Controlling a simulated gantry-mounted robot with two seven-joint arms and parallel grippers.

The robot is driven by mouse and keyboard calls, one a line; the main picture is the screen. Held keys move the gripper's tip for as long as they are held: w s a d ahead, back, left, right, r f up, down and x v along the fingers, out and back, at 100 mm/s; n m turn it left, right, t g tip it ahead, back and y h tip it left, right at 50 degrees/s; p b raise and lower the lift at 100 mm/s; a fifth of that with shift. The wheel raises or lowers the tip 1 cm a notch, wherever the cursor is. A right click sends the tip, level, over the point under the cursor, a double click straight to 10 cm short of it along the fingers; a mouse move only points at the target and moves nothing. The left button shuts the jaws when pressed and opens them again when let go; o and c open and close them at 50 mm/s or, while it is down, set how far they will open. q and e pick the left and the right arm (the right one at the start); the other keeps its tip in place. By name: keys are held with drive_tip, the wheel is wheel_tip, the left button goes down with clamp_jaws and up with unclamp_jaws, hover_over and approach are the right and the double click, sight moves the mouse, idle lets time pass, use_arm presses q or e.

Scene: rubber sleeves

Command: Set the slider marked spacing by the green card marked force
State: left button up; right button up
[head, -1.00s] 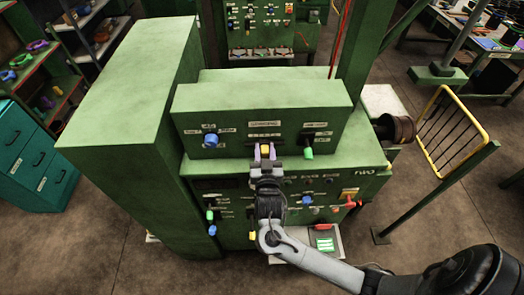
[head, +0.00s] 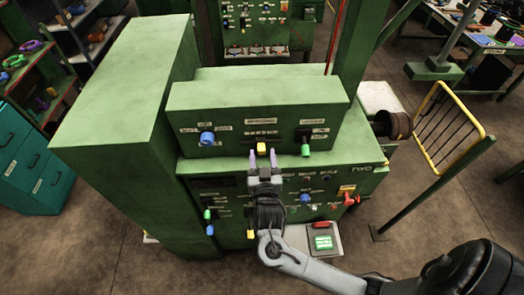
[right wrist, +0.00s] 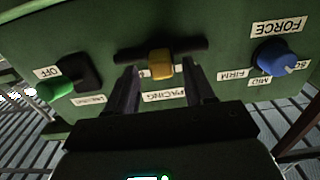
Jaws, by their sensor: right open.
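The spacing slider is a yellow knob (head: 261,148) on the upper green panel. In the right wrist view the yellow knob (right wrist: 161,64) sits near the middle of its dark slot, above a partly hidden label reading "PACING". My right gripper (head: 263,156) is open, its two fingers spread just in front of and below the knob, holding nothing. In the right wrist view the fingers stand on either side below the knob, apart from it. A green card (head: 323,243) with white markings lies on a tray at the lower right; its writing is too small to read. My left gripper is not in view.
A blue knob (head: 207,138) sits left of the slider, labelled FORCE in the right wrist view. A green-tipped switch (head: 305,150) sits to its right. Knobs and switches fill the lower panel, including a red handle (head: 350,200). A red item (head: 320,225) lies above the card.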

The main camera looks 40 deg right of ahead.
drive_tip(key=b+v, duration=0.1)
drive_tip(key=v, duration=0.6)
drive_tip(key=shift+s, duration=0.25)
drive_tip(key=shift+a, duration=0.15)
drive_tip(key=s+a+f+n+g+y+p, duration=0.2)
drive_tip(key=s+a+n+g+y+p, duration=0.1)
drive_tip(key=s, duration=0.5)
drive_tip(key=s+a+f+n+g+y+p, duration=0.2)
drive_tip(key=s+a+n+g+y+p, duration=0.1)
drive_tip(key=s+n+g+y, duration=0.3)
drive_tip(key=s+g+y+p, duration=0.1)
drive_tip(key=s+y, duration=0.1)
drive_tip(key=shift+s+n+y+p, duration=0.2)
drive_tip(key=shift+n+y+p, duration=0.1)
drive_tip(key=shift+n+p, duration=0.1)
